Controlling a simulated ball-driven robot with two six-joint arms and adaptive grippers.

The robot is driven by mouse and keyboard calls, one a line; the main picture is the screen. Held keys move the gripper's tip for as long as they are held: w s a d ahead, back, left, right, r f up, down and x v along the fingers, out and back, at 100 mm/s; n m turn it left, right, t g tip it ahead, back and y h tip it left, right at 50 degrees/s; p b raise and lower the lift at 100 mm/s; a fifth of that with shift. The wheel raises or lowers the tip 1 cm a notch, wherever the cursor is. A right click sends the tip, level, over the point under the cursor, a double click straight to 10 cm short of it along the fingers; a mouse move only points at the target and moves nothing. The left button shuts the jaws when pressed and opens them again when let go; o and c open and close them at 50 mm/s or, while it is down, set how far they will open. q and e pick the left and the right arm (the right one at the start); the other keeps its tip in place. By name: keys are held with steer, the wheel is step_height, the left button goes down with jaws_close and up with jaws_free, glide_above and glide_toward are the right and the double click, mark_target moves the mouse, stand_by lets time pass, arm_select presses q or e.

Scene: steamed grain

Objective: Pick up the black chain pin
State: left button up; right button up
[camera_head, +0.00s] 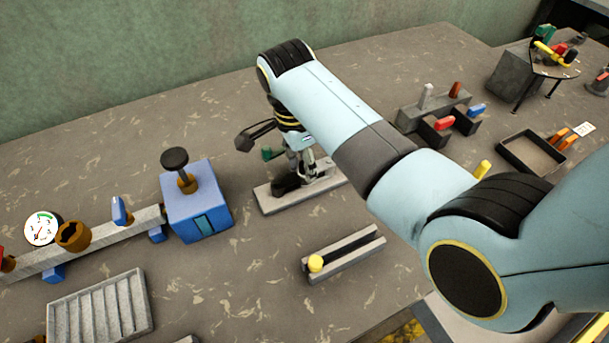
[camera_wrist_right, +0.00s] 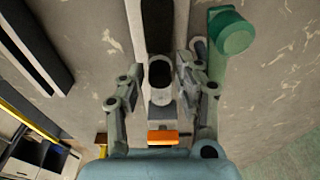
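The black chain pin, as far as I can tell, is the short dark round-topped piece (camera_wrist_right: 160,73) between my right fingers in the right wrist view. In the head view a black piece (camera_head: 287,184) sits on a low grey block (camera_head: 272,205) under my right gripper (camera_head: 305,170). In the right wrist view my right gripper (camera_wrist_right: 162,75) has one finger on each side of the dark piece, with visible gaps. The fingers look open. My arm hides part of the block in the head view. My left gripper is not in view.
A green knob (camera_wrist_right: 230,32) stands close beside my right finger. A blue box with a black knob (camera_head: 200,208) stands left of the block. A grey slotted rail (camera_head: 352,256) lies in front. The table between them is clear.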

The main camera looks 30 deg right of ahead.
steer(key=shift+r, duration=0.1)
jaws_close()
steer(key=shift+r, duration=0.15)
steer(key=shift+r, duration=0.3)
steer(key=r, duration=0.3)
steer(key=shift+s+d+r, duration=0.15)
steer(key=shift+s+r, duration=0.1)
steer(key=shift+s, duration=0.1)
steer(key=s+d+r, duration=0.4)
steer(key=s+r, duration=0.2)
steer(key=s, duration=0.4)
steer(key=shift+r, duration=0.35)
steer(key=shift+d, duration=0.1)
